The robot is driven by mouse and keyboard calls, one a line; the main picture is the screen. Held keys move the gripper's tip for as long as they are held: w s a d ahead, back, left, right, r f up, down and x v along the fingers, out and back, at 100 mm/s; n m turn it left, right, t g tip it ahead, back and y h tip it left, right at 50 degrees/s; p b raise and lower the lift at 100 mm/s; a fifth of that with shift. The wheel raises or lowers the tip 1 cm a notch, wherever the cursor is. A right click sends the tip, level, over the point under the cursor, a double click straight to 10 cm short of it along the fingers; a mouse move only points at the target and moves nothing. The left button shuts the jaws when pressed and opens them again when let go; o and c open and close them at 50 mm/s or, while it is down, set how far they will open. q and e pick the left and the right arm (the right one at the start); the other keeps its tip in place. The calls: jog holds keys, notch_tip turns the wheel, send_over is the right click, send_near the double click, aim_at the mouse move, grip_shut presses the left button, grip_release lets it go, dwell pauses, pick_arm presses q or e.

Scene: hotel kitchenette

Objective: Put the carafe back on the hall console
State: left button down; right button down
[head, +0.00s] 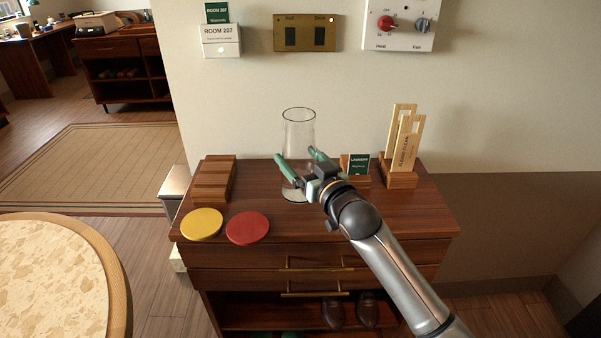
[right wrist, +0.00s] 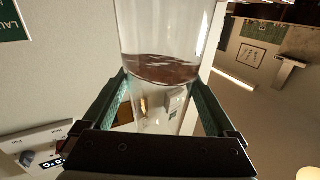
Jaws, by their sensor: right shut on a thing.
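The clear glass carafe (head: 299,128) is upright over the wooden hall console (head: 330,215), towards the back near the wall. Its base appears at the console top, but I cannot tell for sure whether it touches. My right gripper (head: 298,162) has its green fingers on either side of the carafe's lower body and is shut on it. In the right wrist view the carafe (right wrist: 165,45) stands between the two fingers (right wrist: 160,100), with a dark brownish band showing through the glass. My left gripper is not in view.
On the console, a slatted wooden block (head: 213,182) and yellow (head: 202,224) and red (head: 248,228) discs lie left. A green laundry card holder (head: 357,170) and a wooden holder with tall tags (head: 402,160) stand right. A round table (head: 50,280) is at left.

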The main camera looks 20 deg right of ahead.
aim_at(300, 171)
jog(key=shift+w+d+f, duration=0.15)
jog(key=shift+w+f, duration=0.05)
jog(key=shift+w, duration=0.05)
notch_tip(300, 171, down, 2)
jog(key=shift+f+b, duration=0.25)
jog(key=shift+b, duration=0.1)
jog(key=shift+f, duration=0.15)
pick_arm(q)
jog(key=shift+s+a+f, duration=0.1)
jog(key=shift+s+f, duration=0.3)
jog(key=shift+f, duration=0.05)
pick_arm(e)
jog(key=shift+s, duration=0.1)
jog(key=shift+f, duration=0.15)
grip_release()
jog(key=shift+f, duration=0.1)
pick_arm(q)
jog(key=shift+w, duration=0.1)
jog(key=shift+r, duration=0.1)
